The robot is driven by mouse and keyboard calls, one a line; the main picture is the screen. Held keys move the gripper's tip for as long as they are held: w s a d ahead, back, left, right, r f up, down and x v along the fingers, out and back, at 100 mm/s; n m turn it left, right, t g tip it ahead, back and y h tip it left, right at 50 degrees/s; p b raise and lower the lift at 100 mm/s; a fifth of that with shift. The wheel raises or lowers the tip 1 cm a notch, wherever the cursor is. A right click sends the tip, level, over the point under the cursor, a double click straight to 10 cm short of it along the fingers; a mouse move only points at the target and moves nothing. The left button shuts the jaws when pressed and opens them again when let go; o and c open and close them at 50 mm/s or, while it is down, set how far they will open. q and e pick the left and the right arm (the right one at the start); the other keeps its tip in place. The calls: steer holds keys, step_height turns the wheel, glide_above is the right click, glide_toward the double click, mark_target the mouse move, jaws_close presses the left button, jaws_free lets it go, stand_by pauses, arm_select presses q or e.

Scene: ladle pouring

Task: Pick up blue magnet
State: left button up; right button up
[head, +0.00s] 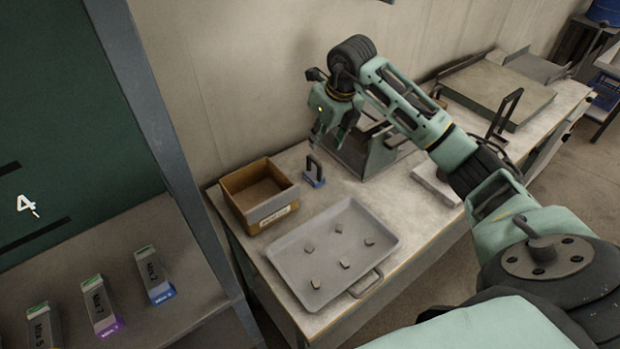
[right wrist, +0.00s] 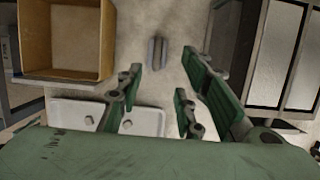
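The blue magnet (head: 314,172) stands on the table between the open box and a green-grey stand. It has a blue base and a dark upright handle. In the right wrist view the magnet (right wrist: 157,53) shows from above as a narrow grey shape, beyond the fingertips and roughly between them. My right gripper (head: 328,134) is above the magnet and apart from it. In the right wrist view the right gripper (right wrist: 158,90) has its fingers spread with nothing between them. My left gripper is in neither view.
An open cardboard box (head: 258,195) stands left of the magnet. A grey metal tray (head: 290,262) with several small pieces lies in front. The green-grey stand (head: 372,158) is close on the right. Several small labelled boxes stand on a shelf (head: 190,270) at the left.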

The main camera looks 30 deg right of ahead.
mark_target(315, 158)
steer(key=b+x, duration=0.1)
steer(key=x, duration=0.1)
steer(key=shift+s+a+f+b, duration=0.1)
steer(key=shift+s+f+b, duration=0.1)
steer(key=shift+f+b, duration=0.15)
steer(key=shift+w+f+b, duration=0.1)
steer(key=shift+f+b, duration=0.2)
steer(key=shift+f, duration=0.1)
steer(key=shift+p+x, duration=0.4)
steer(key=shift+x, duration=0.65)
steer(key=shift+w+f, duration=0.15)
steer(key=shift+f, duration=0.2)
steer(key=p+x, duration=0.2)
steer(key=x, duration=0.1)
steer(key=shift+w+a+f, duration=0.25)
steer(key=shift+w, duration=0.05)
steer(key=shift+w+f, duration=0.1)
steer(key=shift+f, duration=0.25)
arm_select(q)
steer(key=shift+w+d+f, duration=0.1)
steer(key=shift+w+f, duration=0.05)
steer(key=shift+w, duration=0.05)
arm_select(e)
steer(key=shift+d+f, duration=0.1)
steer(key=shift+f, duration=0.1)
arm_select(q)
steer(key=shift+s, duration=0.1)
arm_select(e)
jaws_close()
